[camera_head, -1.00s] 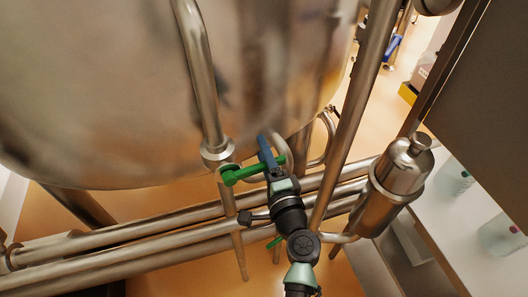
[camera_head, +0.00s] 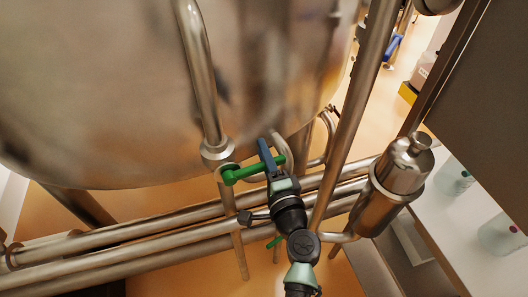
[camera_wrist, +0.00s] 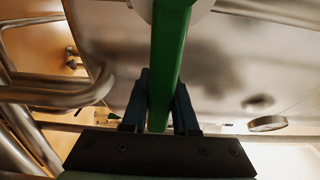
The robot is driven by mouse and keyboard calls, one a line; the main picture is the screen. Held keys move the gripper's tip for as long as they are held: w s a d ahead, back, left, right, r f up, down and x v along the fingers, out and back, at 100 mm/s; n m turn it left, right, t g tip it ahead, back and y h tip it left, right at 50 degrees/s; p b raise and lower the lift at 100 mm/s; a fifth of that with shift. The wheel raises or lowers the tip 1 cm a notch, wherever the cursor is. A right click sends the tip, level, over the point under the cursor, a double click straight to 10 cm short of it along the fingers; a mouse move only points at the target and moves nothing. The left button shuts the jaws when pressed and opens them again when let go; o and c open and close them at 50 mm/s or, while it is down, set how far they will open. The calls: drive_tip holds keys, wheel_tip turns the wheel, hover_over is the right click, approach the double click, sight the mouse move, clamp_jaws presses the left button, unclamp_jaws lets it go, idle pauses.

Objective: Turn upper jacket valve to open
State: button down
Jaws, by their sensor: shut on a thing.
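The upper jacket valve has a green lever handle (camera_head: 240,174) on the vertical steel pipe below the tank. The handle runs to the right from the pipe to my gripper. My gripper (camera_head: 268,160) reaches up from below with its blue-grey fingers at the free end of the handle. In the wrist view the green handle (camera_wrist: 170,60) stands upright in the picture, and my gripper (camera_wrist: 159,110) is shut on it, with one finger on each side. The handle's far end at the pipe is out of clear sight in the wrist view.
The steel tank (camera_head: 130,90) fills the upper left. Horizontal pipes (camera_head: 130,240) run below the valve, with a second green handle (camera_head: 275,242) lower down. A slanted pipe (camera_head: 350,105) and a steel canister (camera_head: 392,185) stand close on the right of my arm.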

drive_tip(key=shift+r, duration=0.1)
idle(0.8)
drive_tip(key=s+a+r+n+y+b, duration=0.1)
drive_tip(key=a+r+n+b, duration=0.3)
drive_tip(key=r+n+b, duration=0.3)
drive_tip(key=shift+s+r+n+t+b, duration=0.35)
drive_tip(key=shift+n+b, duration=1.45)
drive_tip(key=shift+n, duration=0.9)
drive_tip(key=shift+s, duration=0.1)
drive_tip(key=c, duration=0.7)
unclamp_jaws()
